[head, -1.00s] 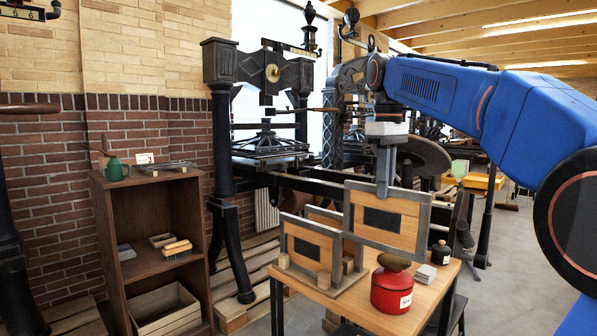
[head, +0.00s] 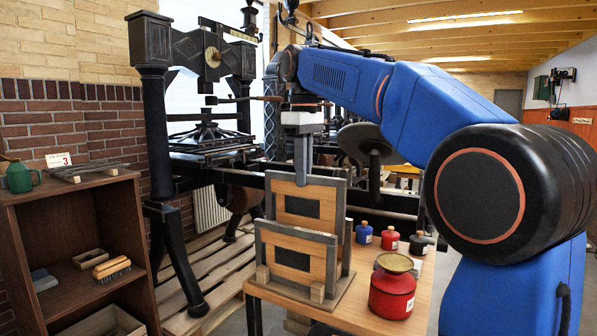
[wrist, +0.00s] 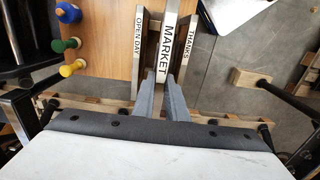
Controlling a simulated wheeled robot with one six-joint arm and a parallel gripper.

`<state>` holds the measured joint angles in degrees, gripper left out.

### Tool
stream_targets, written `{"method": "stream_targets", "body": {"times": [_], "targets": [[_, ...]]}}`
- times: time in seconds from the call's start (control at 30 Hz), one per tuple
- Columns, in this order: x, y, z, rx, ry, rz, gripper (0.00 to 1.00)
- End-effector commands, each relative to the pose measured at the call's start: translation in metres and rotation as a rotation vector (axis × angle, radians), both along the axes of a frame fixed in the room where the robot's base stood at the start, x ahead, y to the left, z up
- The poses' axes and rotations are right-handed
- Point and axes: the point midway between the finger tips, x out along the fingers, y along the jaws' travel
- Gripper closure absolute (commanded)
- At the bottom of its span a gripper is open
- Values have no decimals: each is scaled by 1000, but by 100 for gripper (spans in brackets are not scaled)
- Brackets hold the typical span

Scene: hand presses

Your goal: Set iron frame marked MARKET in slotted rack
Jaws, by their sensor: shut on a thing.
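My gripper (head: 301,180) is shut on the top of the iron frame marked MARKET (head: 300,189), which has a wood panel with a dark block. It hangs upright, its top higher than the frame in front (head: 297,257). That frame stands in the slotted rack (head: 322,303) and hides the lower part of the held one. In the wrist view, MARKET (wrist: 169,45) sits between the frames marked OPEN DAY (wrist: 138,45) and THANKS (wrist: 190,50), and looks nearer to the camera. I cannot tell whether its lower edge is in a slot.
The rack stands on a wooden table (head: 350,325). A large red pot (head: 392,292) is close at its right, with small blue (head: 364,234), red (head: 390,240) and black (head: 418,244) bottles behind. A shelf unit (head: 75,200) stands left, a black hand press (head: 150,130) behind.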

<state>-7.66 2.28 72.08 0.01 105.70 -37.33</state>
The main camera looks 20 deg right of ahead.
Motion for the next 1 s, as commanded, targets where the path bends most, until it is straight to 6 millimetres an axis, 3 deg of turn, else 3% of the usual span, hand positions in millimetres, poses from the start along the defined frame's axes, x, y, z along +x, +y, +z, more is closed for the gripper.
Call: {"method": "stream_targets", "body": {"times": [1.0], "targets": [[0,0,-55,1,-1,0,100]]}}
